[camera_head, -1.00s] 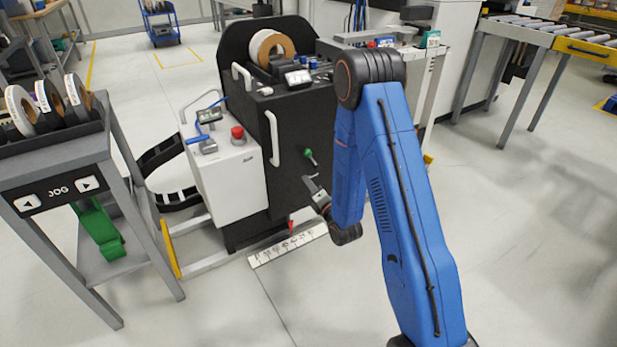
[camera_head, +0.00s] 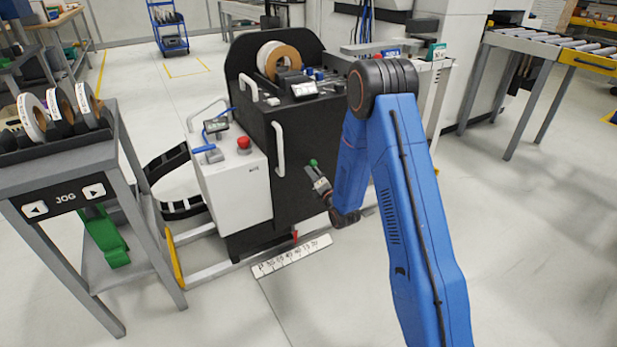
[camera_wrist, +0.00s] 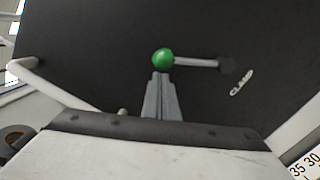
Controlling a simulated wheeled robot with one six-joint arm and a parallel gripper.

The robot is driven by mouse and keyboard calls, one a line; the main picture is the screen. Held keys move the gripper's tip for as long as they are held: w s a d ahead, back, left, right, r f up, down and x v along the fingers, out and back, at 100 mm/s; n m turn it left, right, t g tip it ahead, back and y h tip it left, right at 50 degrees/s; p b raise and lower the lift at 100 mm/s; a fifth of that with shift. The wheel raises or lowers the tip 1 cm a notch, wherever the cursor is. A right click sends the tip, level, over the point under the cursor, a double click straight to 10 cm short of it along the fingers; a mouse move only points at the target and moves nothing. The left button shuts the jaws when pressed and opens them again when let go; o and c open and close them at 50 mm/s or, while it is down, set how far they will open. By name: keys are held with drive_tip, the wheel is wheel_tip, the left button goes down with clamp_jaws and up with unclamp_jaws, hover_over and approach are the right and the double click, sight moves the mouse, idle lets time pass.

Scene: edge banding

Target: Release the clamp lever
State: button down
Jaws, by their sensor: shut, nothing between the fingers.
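The clamp lever shows in the wrist view as a grey rod with a green ball knob (camera_wrist: 163,58) at its left end. The rod runs nearly level to a dark pivot (camera_wrist: 228,67) on a black panel, with a "CLAMP" label beside it. My gripper (camera_wrist: 160,78) is shut and empty. Its fingertips are just below the knob in that view; I cannot tell whether they touch it. In the head view the green knob (camera_head: 313,162) sits just above my gripper (camera_head: 314,171), and most of the rod is hidden.
The black machine cabinet (camera_head: 300,130) carries a pale vertical handle (camera_head: 279,150) left of the lever. A white box (camera_head: 240,190) with a red button adjoins it. A ruler strip (camera_head: 292,256) lies low in front. Open floor is at right.

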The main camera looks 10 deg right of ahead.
drive_tip(key=shift+d, duration=0.1)
idle(0.3)
drive_tip(key=shift+w+d+r+m, duration=0.2)
drive_tip(key=shift+d+r+m, duration=0.3)
drive_tip(key=shift+m, duration=0.25)
drive_tip(key=shift+w+d+r+m, duration=0.15)
drive_tip(key=shift+d+r+m, duration=0.35)
drive_tip(key=shift+m, duration=0.25)
drive_tip(key=w+d+r+m, duration=0.1)
drive_tip(key=w+d+m, duration=0.1)
drive_tip(key=d+m, duration=0.6)
drive_tip(key=shift+w+g, duration=0.3)
drive_tip(key=shift+g, duration=0.1)
drive_tip(key=shift+d, duration=0.15)
drive_tip(key=shift+r, duration=0.1)
